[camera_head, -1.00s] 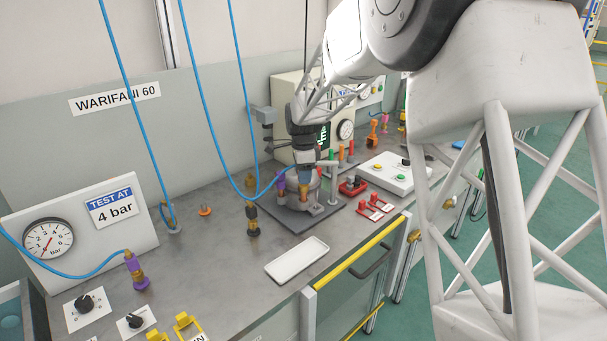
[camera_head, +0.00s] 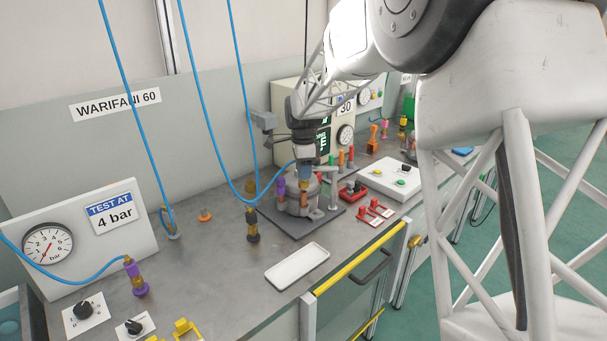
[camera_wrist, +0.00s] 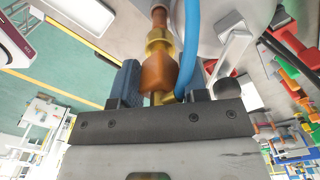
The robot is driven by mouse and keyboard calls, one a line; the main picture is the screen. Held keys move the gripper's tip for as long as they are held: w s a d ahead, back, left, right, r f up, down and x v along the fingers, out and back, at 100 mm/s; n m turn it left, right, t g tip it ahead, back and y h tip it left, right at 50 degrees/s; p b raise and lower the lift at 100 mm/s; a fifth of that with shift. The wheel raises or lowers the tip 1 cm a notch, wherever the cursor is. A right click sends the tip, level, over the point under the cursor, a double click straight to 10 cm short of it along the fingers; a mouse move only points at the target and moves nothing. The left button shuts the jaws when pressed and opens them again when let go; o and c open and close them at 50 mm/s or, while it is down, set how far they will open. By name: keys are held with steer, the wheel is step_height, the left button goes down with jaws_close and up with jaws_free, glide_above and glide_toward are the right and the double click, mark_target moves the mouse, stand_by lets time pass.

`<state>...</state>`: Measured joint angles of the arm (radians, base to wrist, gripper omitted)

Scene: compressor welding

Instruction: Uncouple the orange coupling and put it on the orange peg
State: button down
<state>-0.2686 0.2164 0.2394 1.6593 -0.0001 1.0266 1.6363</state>
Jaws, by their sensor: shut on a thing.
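The orange coupling (camera_wrist: 156,72) is between the fingers of my gripper (camera_wrist: 155,92) in the wrist view, with a blue hose beside it. A brass fitting (camera_wrist: 158,40) and a copper-coloured stub line up with its far end; I cannot tell whether they are still joined. In the head view my gripper (camera_head: 304,168) points down over the grey compressor (camera_head: 298,207), and the coupling is mostly hidden there. The orange peg (camera_head: 205,215) stands on the bench to the left, apparently empty.
A dark-based peg (camera_head: 253,228) with a brass fitting stands between the compressor and the orange peg. A grey-based peg (camera_head: 171,226) and a purple coupling (camera_head: 134,275) are further left. A white tray (camera_head: 297,266) lies in front. Blue hoses hang across the left side.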

steer(key=shift+r, duration=0.55)
steer(key=c, duration=1.3)
jaws_free()
steer(key=shift+c, duration=0.2)
steer(key=c, duration=0.4)
steer(key=shift+a, duration=0.1)
